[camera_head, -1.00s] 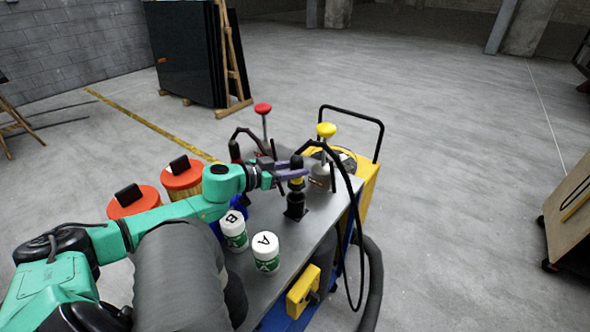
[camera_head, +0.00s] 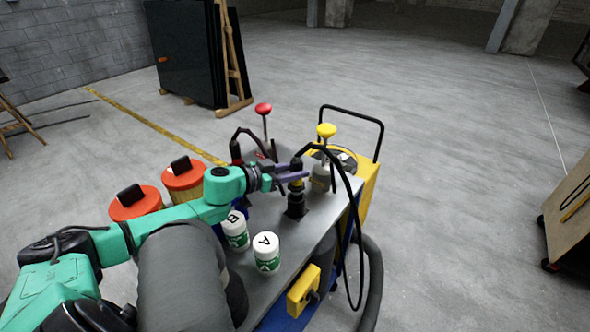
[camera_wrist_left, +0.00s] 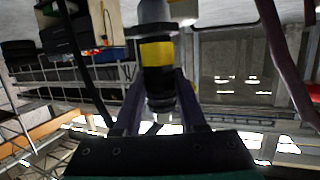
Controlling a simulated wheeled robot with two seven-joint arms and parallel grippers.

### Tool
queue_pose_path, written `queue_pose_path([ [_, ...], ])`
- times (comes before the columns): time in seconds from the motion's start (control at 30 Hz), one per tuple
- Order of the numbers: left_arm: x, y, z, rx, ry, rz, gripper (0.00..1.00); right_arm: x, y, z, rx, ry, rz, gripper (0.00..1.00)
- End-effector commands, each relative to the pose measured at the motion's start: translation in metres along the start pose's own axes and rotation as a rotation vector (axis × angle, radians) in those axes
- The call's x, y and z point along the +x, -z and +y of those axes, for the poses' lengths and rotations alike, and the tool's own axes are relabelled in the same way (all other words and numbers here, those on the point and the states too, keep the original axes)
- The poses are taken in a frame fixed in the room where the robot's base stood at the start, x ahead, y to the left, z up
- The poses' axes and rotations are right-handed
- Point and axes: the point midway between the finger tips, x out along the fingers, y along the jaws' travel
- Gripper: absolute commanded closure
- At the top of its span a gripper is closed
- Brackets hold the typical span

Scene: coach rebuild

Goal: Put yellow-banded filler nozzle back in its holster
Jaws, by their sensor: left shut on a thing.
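The yellow-banded filler nozzle (camera_head: 297,184) is black with a yellow band and stands roughly upright over the trolley top. A black hose arches from its top. My left gripper (camera_head: 295,176) is shut on the nozzle; the left wrist view shows its purple fingers on either side of the nozzle's dark body, near the yellow band (camera_wrist_left: 157,53). The black holster (camera_head: 296,207) stands on the trolley top directly below the nozzle. The nozzle's lower end meets the holster's top in the head view; how far inside it is, I cannot tell. My right gripper is out of view.
The grey trolley top (camera_head: 290,247) carries white canisters B (camera_head: 235,232) and A (camera_head: 266,253) in front. A red-banded nozzle (camera_head: 236,151) stands behind left. Pumps with red (camera_head: 263,109) and yellow (camera_head: 326,130) knobs stand at the back. Red-lidded drums (camera_head: 183,175) stand left.

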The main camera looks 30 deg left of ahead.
Motion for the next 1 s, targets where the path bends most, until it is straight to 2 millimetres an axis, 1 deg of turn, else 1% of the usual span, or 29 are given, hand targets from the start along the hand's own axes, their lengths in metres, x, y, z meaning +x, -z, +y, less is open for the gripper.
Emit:
queue_pose_path([
  [0.13,0.001,-0.004,0.000,-0.002,0.000,0.001,1.00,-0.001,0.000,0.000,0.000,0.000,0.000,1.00],
  [0.57,0.001,-0.005,0.000,0.000,0.000,0.001,1.00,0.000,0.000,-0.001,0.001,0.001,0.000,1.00],
  [0.83,0.005,-0.016,0.001,-0.001,-0.001,0.002,1.00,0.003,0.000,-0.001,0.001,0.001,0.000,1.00],
  [1.0,0.005,-0.017,0.001,0.000,0.000,0.002,1.00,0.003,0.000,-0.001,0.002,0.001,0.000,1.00],
])
